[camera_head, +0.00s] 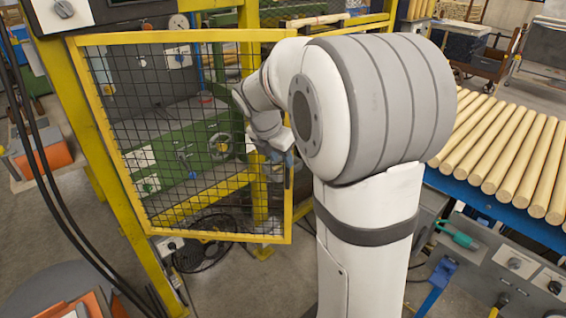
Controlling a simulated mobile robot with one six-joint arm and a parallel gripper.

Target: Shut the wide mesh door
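The wide mesh door (215,237) has a yellow frame with dark wire mesh and stands upright at the left and centre of the view. Its left side is beside a yellow post (137,238). Its free right edge appears to stand out from the yellow post behind it (248,18), so the door looks ajar. My gripper (284,160) is at the door's right edge, about mid-height, by what looks like a dark handle. My arm partly hides the door's upper right edge. Whether the fingers are open, or touch the handle, is too small to tell.
A green machine (195,140) stands behind the mesh. A rack of wooden rods (510,150) is at the right. Dark cables hang at the left.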

